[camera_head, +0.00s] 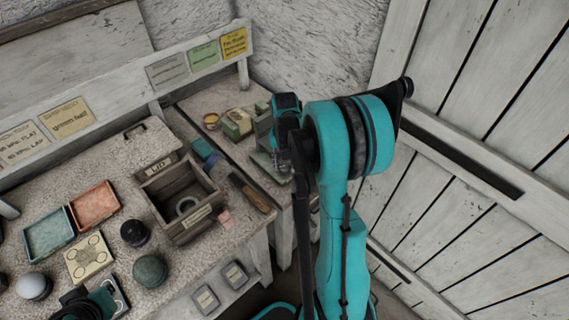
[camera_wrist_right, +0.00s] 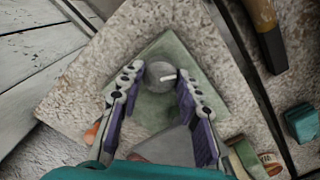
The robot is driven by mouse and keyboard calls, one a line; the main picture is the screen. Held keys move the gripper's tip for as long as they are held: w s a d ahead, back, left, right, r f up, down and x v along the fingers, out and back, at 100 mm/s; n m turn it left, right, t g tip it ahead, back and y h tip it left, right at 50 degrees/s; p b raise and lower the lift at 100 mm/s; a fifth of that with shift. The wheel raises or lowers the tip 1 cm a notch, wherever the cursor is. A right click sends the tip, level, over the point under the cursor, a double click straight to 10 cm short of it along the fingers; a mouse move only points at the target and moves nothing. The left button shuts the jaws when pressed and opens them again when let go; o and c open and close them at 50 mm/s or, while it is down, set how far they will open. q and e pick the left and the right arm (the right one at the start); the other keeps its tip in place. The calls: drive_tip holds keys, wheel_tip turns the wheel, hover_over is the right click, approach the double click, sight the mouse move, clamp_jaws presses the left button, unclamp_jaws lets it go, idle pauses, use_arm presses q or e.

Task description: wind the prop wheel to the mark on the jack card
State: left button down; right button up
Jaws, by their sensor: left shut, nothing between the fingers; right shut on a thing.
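The prop wheel looks to be the round grey disc (camera_wrist_right: 159,77) with a short white peg, above a greenish square base (camera_wrist_right: 160,112) in the right wrist view. My right gripper (camera_wrist_right: 162,76) is shut on it, one finger on each side. In the head view my arm mostly hides this spot. My left gripper (camera_head: 92,304) is at the bottom left of the head view, shut and empty, partly cut off by the frame. Grey, green and yellow cards (camera_head: 233,43) hang on the back rail; I cannot tell which is the jack card, and no mark is readable.
A wooden-handled tool (camera_head: 250,193) lies near the wheel. A plank door (camera_head: 490,130) stands at right.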

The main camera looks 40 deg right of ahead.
sight(285, 166)
drive_tip(key=shift+m, duration=0.6)
drive_tip(key=o, duration=1.2)
drive_tip(key=shift+c, duration=0.2)
drive_tip(key=shift+r, duration=4)
drive_tip(key=shift+s, duration=0.1)
